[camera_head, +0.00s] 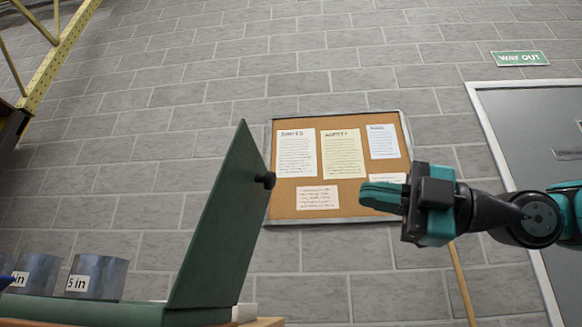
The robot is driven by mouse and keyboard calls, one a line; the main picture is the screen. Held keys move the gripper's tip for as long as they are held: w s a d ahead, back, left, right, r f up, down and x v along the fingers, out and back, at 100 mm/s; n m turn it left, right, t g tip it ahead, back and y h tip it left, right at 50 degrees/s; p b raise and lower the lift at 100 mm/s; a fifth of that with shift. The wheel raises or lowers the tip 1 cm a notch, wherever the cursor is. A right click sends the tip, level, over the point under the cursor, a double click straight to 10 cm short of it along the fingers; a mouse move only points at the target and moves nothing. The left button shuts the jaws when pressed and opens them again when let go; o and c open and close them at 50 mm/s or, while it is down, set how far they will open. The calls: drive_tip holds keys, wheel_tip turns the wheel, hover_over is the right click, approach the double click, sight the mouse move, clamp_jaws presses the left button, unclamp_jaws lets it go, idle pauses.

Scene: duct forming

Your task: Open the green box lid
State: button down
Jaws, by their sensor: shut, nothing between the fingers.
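The green box lid (219,222) stands raised and steeply tilted at the lower left, its upper end leaning to the right. A dark round knob (265,180) sticks out from its right face. The green box (90,311) shows only as a low strip at the bottom edge; its inside is hidden. My gripper (364,197) is to the right of the lid, at about the knob's height in the picture. It points left, is shut and holds nothing. A clear gap shows between its fingertips and the knob.
Grey metal duct pieces (95,277) with "in" labels stand left of the lid. A corkboard (340,170) with papers hangs on the block wall behind. A wooden pole (463,285) leans below my arm. A grey door (535,140) is at right, and a yellow metal frame (60,55) at upper left.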

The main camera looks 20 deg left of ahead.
sight(274, 180)
drive_tip(key=p+x, duration=0.9)
drive_tip(key=x, duration=0.1)
drive_tip(key=shift+s+a, duration=0.15)
drive_tip(key=shift+a, duration=0.2)
drive_tip(key=shift+a+r, duration=0.15)
drive_tip(key=shift+a, duration=0.5)
drive_tip(key=shift+s, duration=0.1)
drive_tip(key=x, duration=0.4)
drive_tip(key=shift+s+d+r, duration=0.1)
drive_tip(key=shift+d+r, duration=0.1)
drive_tip(key=shift+r, duration=0.15)
drive_tip(key=shift+d, duration=0.1)
